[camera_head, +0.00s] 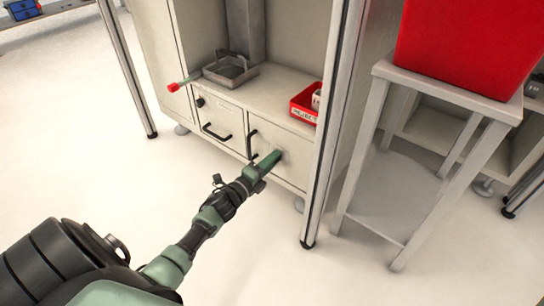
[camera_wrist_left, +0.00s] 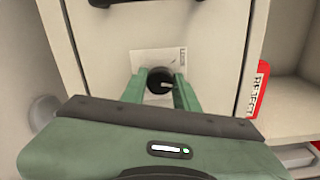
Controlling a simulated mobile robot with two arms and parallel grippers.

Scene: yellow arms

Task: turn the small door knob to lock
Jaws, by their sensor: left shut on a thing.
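The small black door knob (camera_wrist_left: 160,80) sits on a white plate on the pale cabinet door (camera_wrist_left: 215,60) in the left wrist view. A light mark runs across its face. My left gripper (camera_wrist_left: 161,84) has one green finger on each side of the knob and is shut on it. In the head view my left gripper (camera_head: 271,164) reaches the lower right cabinet door (camera_head: 291,149) and hides the knob there. The left door (camera_head: 222,117) beside it has its own small black knob (camera_head: 200,102). My right gripper does not show.
Black handles (camera_head: 216,132) are on the doors. A metal tray (camera_head: 231,70) and a red box (camera_head: 305,103) stand on the cabinet top. A metal post (camera_head: 325,140) and a stand with a red bin (camera_head: 460,45) are at right. The floor at left is clear.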

